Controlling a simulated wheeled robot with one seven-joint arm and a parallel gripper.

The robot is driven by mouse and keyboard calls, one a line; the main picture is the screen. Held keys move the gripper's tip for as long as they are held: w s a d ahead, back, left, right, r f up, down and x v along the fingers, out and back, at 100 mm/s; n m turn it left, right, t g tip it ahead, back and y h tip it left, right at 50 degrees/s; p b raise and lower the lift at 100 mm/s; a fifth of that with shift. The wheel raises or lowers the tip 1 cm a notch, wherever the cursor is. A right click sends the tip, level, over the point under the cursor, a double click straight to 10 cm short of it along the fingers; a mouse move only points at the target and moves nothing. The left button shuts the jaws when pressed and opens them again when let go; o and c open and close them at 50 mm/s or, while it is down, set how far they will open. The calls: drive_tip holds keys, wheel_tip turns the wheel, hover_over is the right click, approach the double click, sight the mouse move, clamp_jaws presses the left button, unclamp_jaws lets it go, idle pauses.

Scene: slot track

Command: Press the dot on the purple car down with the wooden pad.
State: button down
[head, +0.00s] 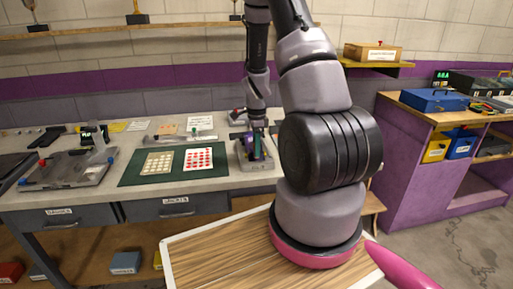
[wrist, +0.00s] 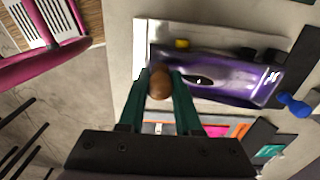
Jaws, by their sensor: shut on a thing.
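The purple car (wrist: 232,78) lies lengthwise across the upper middle of the wrist view, glossy with a dark oval mark on its top. My gripper (wrist: 160,90) has two green fingers shut on the brown, rounded wooden pad (wrist: 160,83). The pad overlaps the car's left end in this view; I cannot tell whether it touches the car. No dot shows on the car there; the pad and fingers cover part of that end. In the head view my gripper (head: 257,146) is low over a grey fixture (head: 258,166) on the bench, and the car is mostly hidden.
A blue knob (wrist: 293,105) sits by the car's right end and a yellow piece (wrist: 182,43) by its upper edge. A green mat (head: 130,176) with a sheet of red dots (head: 199,158) and a sheet of pale dots (head: 158,163) lies left of the fixture.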

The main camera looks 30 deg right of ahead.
drive_tip(key=shift+r, duration=0.1)
drive_tip(key=shift+r, duration=3.4)
